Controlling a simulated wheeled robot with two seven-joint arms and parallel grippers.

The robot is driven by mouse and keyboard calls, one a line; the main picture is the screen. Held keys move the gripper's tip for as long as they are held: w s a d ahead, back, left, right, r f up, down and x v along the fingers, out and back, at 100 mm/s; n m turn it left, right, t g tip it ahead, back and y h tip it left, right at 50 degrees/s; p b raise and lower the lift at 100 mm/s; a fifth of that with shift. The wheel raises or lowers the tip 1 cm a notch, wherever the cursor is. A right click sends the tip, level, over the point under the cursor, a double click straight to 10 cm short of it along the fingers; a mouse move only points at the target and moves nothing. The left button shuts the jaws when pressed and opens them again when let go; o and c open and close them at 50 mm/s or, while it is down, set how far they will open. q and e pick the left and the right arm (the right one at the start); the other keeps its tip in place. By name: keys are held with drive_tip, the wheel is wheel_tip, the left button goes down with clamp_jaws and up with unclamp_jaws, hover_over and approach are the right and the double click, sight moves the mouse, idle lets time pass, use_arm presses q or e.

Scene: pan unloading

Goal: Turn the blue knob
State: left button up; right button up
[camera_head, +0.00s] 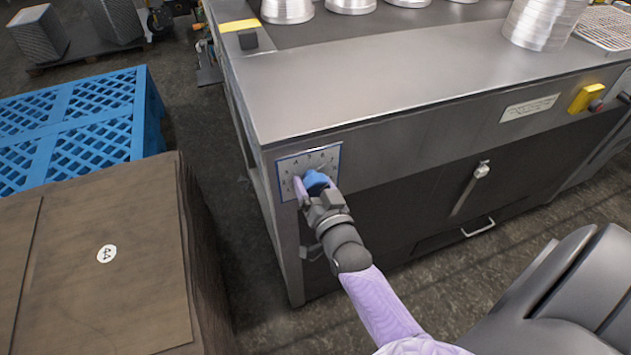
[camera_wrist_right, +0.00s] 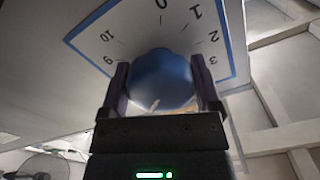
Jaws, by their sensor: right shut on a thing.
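The blue knob (camera_head: 317,179) sits on a white dial plate (camera_head: 322,158) with a blue border and numbers, on the front left corner of the metal counter. My right gripper (camera_head: 309,186) reaches up to the knob from below. In the right wrist view the round blue knob (camera_wrist_right: 162,80) lies between the two fingers of my right gripper (camera_wrist_right: 162,88), which are shut on it. Numbers such as 0, 1, 2, 3, 9 and 10 show on the dial plate (camera_wrist_right: 100,42) around it. My left gripper is not in view.
The metal counter (camera_head: 400,90) carries round metal pans (camera_head: 287,8) and a stack of pans (camera_head: 540,22). Below are a sliding handle (camera_head: 482,171) and a drawer handle (camera_head: 479,228). A blue crate (camera_head: 140,110) and a brown box (camera_head: 90,290) stand at the left.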

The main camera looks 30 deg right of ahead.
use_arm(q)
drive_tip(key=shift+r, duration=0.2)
use_arm(e)
drive_tip(key=shift+m, duration=0.6)
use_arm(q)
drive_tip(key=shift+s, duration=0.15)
use_arm(e)
drive_tip(key=o, duration=1)
use_arm(q)
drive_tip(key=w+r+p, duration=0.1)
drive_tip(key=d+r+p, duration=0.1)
drive_tip(key=p, duration=0.1)
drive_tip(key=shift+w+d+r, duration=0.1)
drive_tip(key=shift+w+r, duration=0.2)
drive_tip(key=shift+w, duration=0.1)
use_arm(e)
drive_tip(key=shift+o, duration=0.2)
drive_tip(key=v, duration=1)
